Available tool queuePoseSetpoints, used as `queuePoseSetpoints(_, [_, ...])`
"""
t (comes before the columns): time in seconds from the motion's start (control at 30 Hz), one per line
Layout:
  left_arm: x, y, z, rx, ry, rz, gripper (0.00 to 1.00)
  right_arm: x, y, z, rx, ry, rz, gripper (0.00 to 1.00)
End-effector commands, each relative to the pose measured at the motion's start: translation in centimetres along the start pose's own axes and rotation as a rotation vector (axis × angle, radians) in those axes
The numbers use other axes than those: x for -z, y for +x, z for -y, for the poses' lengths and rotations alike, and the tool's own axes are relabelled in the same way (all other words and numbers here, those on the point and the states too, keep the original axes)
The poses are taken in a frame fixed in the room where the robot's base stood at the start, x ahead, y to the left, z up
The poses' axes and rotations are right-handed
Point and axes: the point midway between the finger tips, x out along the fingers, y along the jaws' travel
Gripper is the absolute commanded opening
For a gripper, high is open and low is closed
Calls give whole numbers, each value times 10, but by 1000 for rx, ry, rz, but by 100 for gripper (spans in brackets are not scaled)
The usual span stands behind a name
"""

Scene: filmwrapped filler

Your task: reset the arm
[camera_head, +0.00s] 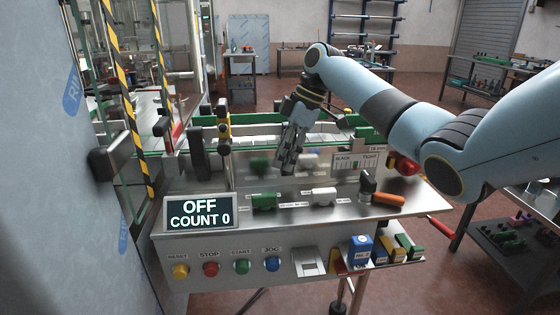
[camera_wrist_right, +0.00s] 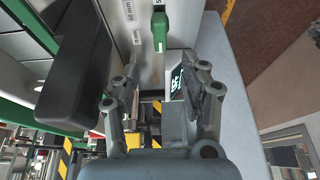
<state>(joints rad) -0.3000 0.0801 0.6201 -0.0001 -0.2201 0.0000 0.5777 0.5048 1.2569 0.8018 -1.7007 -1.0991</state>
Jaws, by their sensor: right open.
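My right gripper (camera_head: 290,146) hangs from the blue-grey right arm above the machine's steel worktop (camera_head: 225,185). It points downward and is open and empty. In the right wrist view its two fingers (camera_wrist_right: 158,105) stand apart with nothing between them. A green piece also shows beyond the fingers in the right wrist view (camera_wrist_right: 160,30). My left gripper is not in view.
A display (camera_head: 200,213) reads OFF, COUNT 0, above several coloured buttons (camera_head: 242,267). Coloured boxes (camera_head: 361,249) stand on a lower shelf. A black-yellow post (camera_head: 128,100) rises at left.

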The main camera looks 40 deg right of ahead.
Motion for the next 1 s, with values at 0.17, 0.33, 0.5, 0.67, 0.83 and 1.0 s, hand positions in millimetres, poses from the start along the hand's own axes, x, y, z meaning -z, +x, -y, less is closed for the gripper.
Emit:
queuePoseSetpoints(0.17, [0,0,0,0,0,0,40,0,0,0,-1,0,0,44])
queuePoseSetpoints(0.33, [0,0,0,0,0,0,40,0,0,0,-1,0,0,44])
queuePoseSetpoints(0.5, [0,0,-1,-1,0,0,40,-2,8,7,-2,9,14,44])
queuePoseSetpoints(0.67, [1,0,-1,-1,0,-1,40,-16,55,60,-24,90,96,44])
queuePoseSetpoints(0.83, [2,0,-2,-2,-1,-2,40,-39,100,165,-123,286,175,44])
queuePoseSetpoints(1.0, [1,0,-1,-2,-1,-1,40,-54,99,238,-222,472,178,44])
